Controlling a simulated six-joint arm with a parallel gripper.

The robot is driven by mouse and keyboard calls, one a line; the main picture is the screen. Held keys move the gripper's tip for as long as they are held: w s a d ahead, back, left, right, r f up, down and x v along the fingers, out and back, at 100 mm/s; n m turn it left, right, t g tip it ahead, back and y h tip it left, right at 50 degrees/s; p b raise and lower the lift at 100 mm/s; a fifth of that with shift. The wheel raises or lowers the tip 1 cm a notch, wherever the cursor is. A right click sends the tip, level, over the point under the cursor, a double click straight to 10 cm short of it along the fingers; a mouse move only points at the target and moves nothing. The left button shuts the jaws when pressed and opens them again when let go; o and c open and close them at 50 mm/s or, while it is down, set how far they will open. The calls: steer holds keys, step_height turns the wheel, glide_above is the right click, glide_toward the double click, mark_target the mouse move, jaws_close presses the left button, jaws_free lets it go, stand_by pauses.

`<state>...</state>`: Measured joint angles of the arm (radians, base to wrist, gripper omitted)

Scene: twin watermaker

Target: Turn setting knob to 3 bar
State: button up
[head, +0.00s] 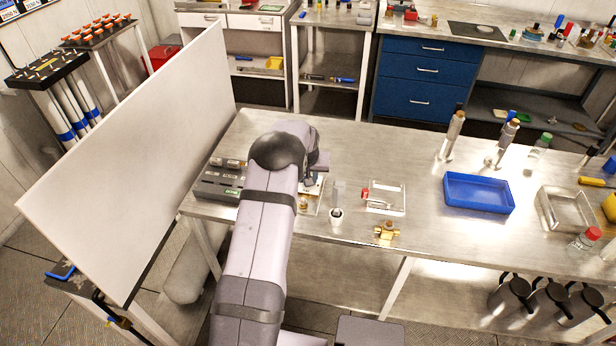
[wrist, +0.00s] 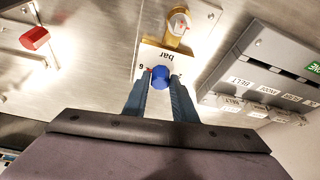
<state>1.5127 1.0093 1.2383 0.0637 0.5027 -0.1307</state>
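The setting knob (wrist: 162,77) is blue and sits on a white scale plate (wrist: 172,57) marked "bar", upside down in the wrist view. A digit that looks like 6 shows left of the knob, with a small red mark near it. The other scale marks are hidden or too small to read. My gripper (wrist: 161,78) has one finger on each side of the knob, close to it. I cannot tell whether both fingers press on it. In the head view my arm hides the knob and most of the gripper.
A brass fitting (wrist: 178,35) stands just beyond the scale plate. A grey switch box (wrist: 265,75) is at the right in the wrist view, and a red handle (wrist: 35,38) at the left. A blue tray (head: 479,193) sits farther right on the bench.

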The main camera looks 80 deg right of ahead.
jaws_close()
steer(key=shift+f+n+b, duration=0.1)
steer(key=shift+n+b, duration=0.2)
steer(key=shift+b, duration=0.2)
steer(key=shift+s+f+n+t+b, duration=0.15)
steer(key=shift+n+t+b, duration=0.25)
steer(key=shift+n+b, duration=0.6)
steer(key=n+t+b, duration=0.1)
steer(key=n+b, duration=0.2)
steer(key=b, duration=0.1)
steer(key=shift+d+y, duration=0.1)
steer(key=shift+y, duration=0.3)
steer(key=n, duration=0.1)
steer(key=n+t, duration=0.1)
steer(key=n+y+b, duration=0.1)
steer(key=shift+s+r+n, duration=0.15)
steer(key=shift+r+n, duration=0.1)
steer(key=shift+n, duration=0.05)
steer(key=shift+d+n+t+y+p, duration=0.1)
steer(key=shift+n+t+y+p, duration=0.35)
steer(key=shift+n+p, duration=0.75)
steer(key=shift+n+y, duration=0.25)
steer(key=shift+n, duration=0.25)
steer(key=o, duration=0.6)
jaws_free()
steer(key=shift+c, duration=0.2)
